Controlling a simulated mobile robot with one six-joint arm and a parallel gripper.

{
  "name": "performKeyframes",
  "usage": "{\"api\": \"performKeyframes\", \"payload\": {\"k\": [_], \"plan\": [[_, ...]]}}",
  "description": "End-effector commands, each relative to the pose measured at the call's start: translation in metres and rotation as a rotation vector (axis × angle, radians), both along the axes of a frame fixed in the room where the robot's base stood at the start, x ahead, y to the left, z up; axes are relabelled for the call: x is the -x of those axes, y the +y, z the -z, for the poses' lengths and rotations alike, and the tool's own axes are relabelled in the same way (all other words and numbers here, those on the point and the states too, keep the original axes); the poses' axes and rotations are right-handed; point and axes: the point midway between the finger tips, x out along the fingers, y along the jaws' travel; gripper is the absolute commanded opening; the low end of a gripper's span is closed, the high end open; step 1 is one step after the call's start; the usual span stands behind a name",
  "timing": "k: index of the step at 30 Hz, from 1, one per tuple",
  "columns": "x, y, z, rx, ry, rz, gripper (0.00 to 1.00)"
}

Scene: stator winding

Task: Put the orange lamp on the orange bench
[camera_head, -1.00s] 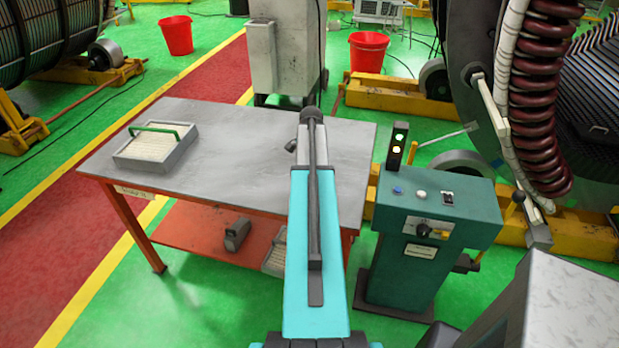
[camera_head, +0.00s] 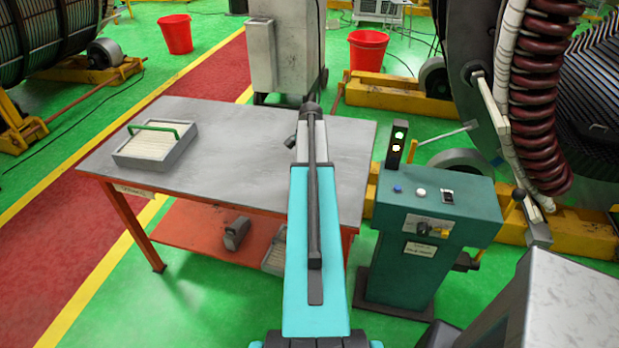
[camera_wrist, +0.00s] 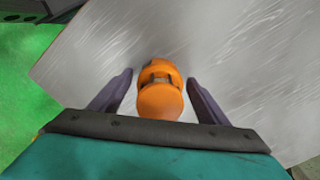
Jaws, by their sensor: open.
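The orange lamp (camera_wrist: 160,92) shows in the wrist view over the grey metal top of the bench, between the two dark fingers of my gripper (camera_wrist: 160,77). The fingers are open, with a visible gap on each side of the lamp. The orange bench (camera_head: 235,165) has a bare grey top, orange legs and an orange lower shelf (camera_head: 190,228). In the head view my arm reaches over the right part of the bench and hides the lamp and the fingers.
A grey tray with a green handle (camera_head: 157,146) stands on the bench top at the left. A dark object (camera_head: 237,233) and another tray (camera_head: 275,250) are on the lower shelf. A green control box (camera_head: 430,240) stands close at the right. The middle of the top is clear.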

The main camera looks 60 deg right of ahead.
Motion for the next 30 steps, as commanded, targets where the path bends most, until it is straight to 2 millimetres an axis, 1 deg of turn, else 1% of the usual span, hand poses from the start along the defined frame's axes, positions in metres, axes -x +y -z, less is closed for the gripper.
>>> {"api": "performKeyframes", "payload": {"k": [8,24,30], "plan": [[0.0,-0.001,-0.023,0.002,-0.001,0.0,0.69],[0.0,-0.002,-0.082,0.002,-0.001,0.0,0.69],[0.0,-0.002,-0.101,0.001,0.0,0.0,0.69]]}}
